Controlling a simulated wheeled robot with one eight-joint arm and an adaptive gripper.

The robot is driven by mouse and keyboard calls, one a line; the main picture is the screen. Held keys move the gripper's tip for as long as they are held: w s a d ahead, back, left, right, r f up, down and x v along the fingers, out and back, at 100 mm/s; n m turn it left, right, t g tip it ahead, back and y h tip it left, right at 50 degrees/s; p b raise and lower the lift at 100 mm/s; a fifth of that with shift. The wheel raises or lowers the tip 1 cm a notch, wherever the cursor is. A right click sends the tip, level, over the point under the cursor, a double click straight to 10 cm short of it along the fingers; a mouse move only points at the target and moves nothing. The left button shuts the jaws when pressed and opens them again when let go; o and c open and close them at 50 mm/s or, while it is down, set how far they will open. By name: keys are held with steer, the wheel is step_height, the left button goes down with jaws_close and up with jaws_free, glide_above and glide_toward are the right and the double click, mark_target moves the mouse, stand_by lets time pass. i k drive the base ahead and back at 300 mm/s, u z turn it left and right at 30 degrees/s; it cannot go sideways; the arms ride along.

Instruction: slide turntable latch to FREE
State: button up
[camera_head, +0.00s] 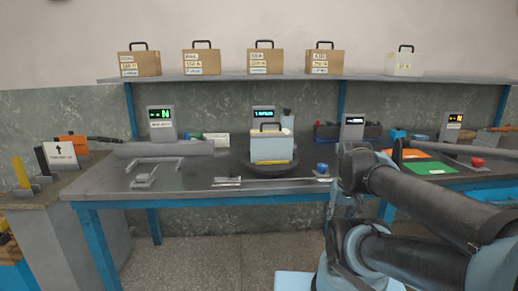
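The turntable (244,171) is a dark round disc on the middle of the grey workbench. A pale box (270,149) with a dark handle stands on it, with a yellow strip along its lower front. In front of the disc, a thin metal bar (280,180) runs left to right along the bench's front edge. A small metal piece (227,181) sits at its left end; it may be the latch, but I cannot read any FREE marking or tell its position. My arm fills the lower right; my gripper's fingers cannot be made out.
A blue knob (322,168) stands right of the turntable. A grey fork-shaped fixture (155,167) is on the left. Small displays (264,114) stand along the back. A shelf (225,77) above holds several handled boxes. Green and orange mats (430,167) lie at right. Floor in front is open.

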mark_target(231, 172)
steer(key=u, duration=1.5)
steer(key=k, duration=1.45)
steer(key=z, duration=0.7)
steer(key=i, duration=1)
steer(key=u, duration=0.05)
